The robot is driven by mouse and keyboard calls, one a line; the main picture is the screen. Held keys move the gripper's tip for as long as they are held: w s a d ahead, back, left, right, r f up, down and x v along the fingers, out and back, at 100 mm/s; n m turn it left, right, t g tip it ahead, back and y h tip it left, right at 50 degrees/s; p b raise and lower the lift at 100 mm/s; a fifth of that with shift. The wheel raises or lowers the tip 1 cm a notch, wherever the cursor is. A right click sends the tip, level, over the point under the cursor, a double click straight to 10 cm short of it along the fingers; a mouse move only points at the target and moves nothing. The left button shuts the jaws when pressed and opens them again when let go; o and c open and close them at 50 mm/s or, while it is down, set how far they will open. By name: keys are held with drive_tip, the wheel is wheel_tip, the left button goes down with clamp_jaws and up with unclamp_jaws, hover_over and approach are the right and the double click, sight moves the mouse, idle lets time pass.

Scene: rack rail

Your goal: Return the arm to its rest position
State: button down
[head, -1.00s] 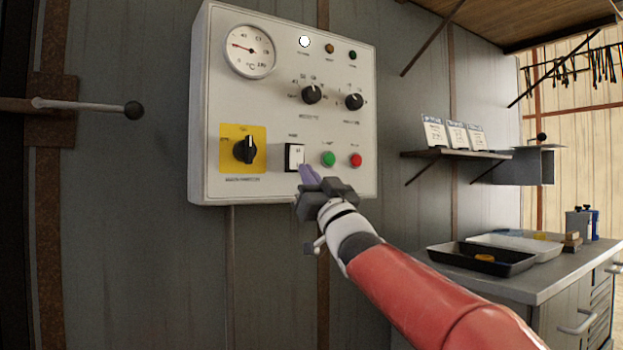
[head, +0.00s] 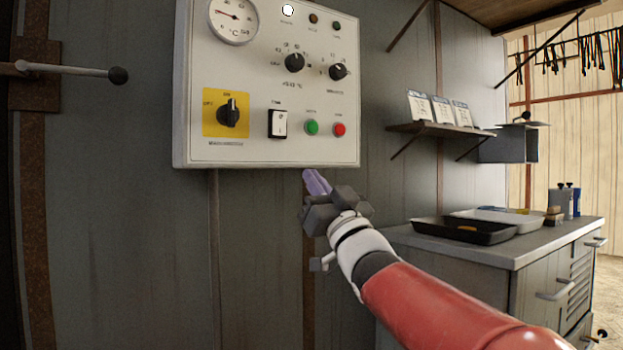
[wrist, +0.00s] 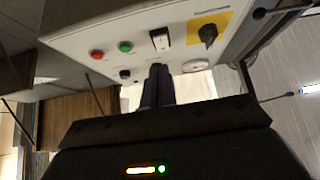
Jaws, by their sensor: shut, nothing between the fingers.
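My gripper (head: 316,183) is shut and empty, its purple-grey fingers together. In the head view it is just below the lower edge of the white control panel (head: 345,155), apart from it in the picture. The panel carries a gauge, a white lamp, two black knobs, a yellow-plated rotary switch (head: 228,113), a black-and-white rocker switch (head: 278,124), a green button (head: 312,127) and a red button (head: 339,130). The wrist view shows the closed fingers (wrist: 158,72) in front of the panel (wrist: 75,40). My red arm reaches in from the lower right.
A bench (head: 530,250) with a black tray (head: 455,238) and a white tray stands at the right. A shelf (head: 440,130) with several cards is on the wall above. A lever with a black knob (head: 118,75) sticks out at the left. Wall space below the panel is clear.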

idle(0.3)
drive_tip(key=s+d+f+m+g+h+p, duration=0.1)
drive_tip(key=s+d+f+m+g+h, duration=0.3)
drive_tip(key=f+h, duration=0.45)
drive_tip(key=s+d+f+m+g+h+p, duration=0.1)
drive_tip(key=s+d+f+m+h, duration=0.1)
drive_tip(key=s+d+f+h, duration=0.65)
drive_tip(key=s+d+f+g+y, duration=0.1)
drive_tip(key=s+f+g, duration=0.4)
drive_tip(key=s+f, duration=0.3)
drive_tip(key=s+d+f+g+y, duration=0.1)
drive_tip(key=s+d+f+g, duration=0.1)
drive_tip(key=s+f+g, duration=0.3)
drive_tip(key=s+f, duration=0.4)
drive_tip(key=f, duration=0.6)
drive_tip(key=shift+d+m+g+y, duration=0.15)
drive_tip(key=shift+m+g+y, duration=0.15)
drive_tip(key=shift+m, duration=0.1)
